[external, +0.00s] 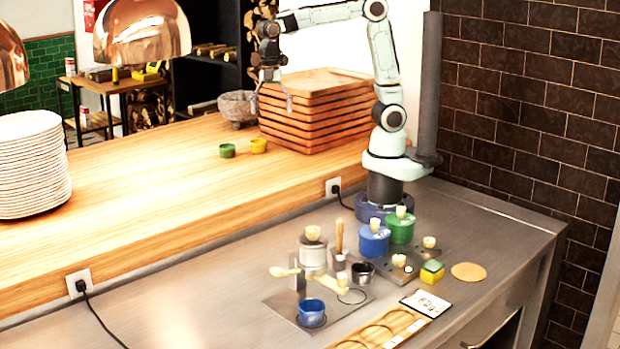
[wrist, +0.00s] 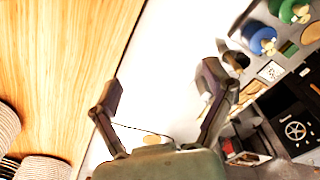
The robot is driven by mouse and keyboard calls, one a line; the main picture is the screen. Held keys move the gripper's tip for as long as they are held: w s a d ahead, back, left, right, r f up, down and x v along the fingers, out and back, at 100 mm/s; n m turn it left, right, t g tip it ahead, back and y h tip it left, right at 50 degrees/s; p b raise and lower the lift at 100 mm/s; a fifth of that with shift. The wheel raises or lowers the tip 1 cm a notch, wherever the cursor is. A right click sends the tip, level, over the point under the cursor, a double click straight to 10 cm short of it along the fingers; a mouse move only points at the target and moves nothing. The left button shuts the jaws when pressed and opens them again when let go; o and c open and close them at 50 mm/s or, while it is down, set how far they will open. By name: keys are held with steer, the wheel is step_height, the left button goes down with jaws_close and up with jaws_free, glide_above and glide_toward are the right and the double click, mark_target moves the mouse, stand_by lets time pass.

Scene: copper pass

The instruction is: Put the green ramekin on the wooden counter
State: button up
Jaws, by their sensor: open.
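The green ramekin (external: 227,150) sits upright on the wooden counter (external: 150,200), beside a yellow ramekin (external: 259,145) to its right. The counter also fills the left of the wrist view (wrist: 50,60). My gripper (external: 273,100) is raised above the counter, in front of the stacked wooden trays in the external view, up and to the right of the green ramekin and apart from it. Its two fingers are spread with nothing between them in the wrist view (wrist: 161,84). The green ramekin does not show in the wrist view.
Stacked wooden trays (external: 318,110) and a stone bowl (external: 237,107) stand at the counter's back. Stacked plates (external: 32,165) stand at left, below copper lamps (external: 142,32). The lower steel worktop (external: 200,300) holds blue and green pots, a blue ramekin (external: 311,313) and a sponge (external: 432,272). The counter's middle is clear.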

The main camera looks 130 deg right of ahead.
steer(key=s+a+f+m, duration=0.3)
steer(key=s+a, duration=0.4)
steer(key=a, duration=0.1)
steer(key=s+a+f+m, duration=0.3)
steer(key=s+a+m, duration=0.1)
steer(key=s+a, duration=0.4)
steer(key=shift+s+g, duration=0.3)
